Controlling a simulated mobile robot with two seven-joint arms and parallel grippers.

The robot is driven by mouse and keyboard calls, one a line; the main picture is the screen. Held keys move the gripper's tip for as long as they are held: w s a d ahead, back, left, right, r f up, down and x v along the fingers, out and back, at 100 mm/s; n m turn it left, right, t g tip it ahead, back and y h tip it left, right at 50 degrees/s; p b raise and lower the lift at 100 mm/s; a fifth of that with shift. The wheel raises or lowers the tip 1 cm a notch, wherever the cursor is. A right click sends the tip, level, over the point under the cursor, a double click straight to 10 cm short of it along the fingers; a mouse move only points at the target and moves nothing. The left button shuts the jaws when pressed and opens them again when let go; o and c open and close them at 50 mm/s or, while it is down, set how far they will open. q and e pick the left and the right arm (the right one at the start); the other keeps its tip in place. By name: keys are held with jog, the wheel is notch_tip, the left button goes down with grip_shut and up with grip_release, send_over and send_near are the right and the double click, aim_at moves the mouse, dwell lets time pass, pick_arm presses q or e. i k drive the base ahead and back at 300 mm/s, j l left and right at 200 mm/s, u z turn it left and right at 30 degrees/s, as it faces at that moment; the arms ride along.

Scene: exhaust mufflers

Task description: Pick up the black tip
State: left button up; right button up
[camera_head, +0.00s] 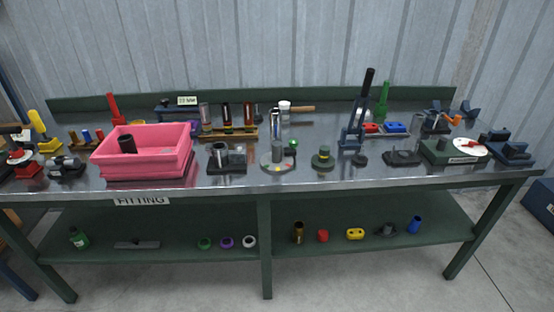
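A short black cylinder (127,144), which looks like the black tip, stands in the pink bin (140,168) on the left part of the bench. Its lower part is hidden by the bin's front wall. A longer black tube (368,84) stands tilted in a blue stand (352,137) right of centre. Neither of my grippers is in view.
The steel bench (320,181) is crowded with fixtures. A mallet (296,108) lies behind. The lower shelf (330,255) carries small parts. The bench's front strip is mostly clear.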

aim_at(126, 142)
jog(key=i+j+z, duration=0.1)
jog(key=j, duration=0.25)
jog(key=i+j+z, duration=0.1)
jog(key=j, duration=0.25)
jog(key=i+j, duration=0.2)
jog(key=j, duration=0.15)
jog(key=i+j+z, duration=0.15)
jog(key=j, duration=0.25)
jog(key=i+j+z, duration=0.1)
jog(key=j, duration=0.25)
